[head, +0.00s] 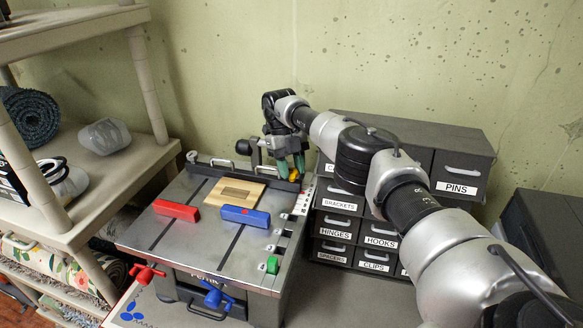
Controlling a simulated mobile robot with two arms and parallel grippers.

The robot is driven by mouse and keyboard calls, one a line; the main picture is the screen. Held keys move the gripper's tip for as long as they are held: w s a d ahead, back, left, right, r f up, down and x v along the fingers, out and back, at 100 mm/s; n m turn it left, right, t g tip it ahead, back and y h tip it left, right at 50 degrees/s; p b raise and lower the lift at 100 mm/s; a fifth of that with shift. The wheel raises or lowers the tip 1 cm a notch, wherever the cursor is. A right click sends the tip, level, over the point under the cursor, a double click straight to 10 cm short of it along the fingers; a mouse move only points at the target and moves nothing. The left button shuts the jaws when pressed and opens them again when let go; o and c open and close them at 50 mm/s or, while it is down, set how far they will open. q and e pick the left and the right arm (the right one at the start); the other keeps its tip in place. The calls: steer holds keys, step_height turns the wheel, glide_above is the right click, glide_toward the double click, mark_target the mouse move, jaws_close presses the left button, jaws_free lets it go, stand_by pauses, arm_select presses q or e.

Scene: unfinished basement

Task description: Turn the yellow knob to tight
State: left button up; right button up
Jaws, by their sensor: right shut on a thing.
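The yellow knob (294,177) shows as a small patch at the back right corner of the grey machine table (178,237). My right gripper (290,168) reaches over from the right and points down at that corner. Its green-tipped fingers are shut on the yellow knob and hide most of it. A white strip with small marks (304,198) runs along the table's right edge near the knob; I cannot read its words. My left gripper is not in view.
A wooden board (222,204), a red block (176,210) and a blue block (245,216) lie on the table. A green knob (272,265) sits at its right edge. Red (147,273) and blue (216,296) handles stick out in front. Labelled drawers (337,234) stand close on the right, shelves (105,160) on the left.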

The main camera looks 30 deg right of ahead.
steer(key=shift+r, duration=0.1)
stand_by(0.4)
steer(key=o, duration=0.9)
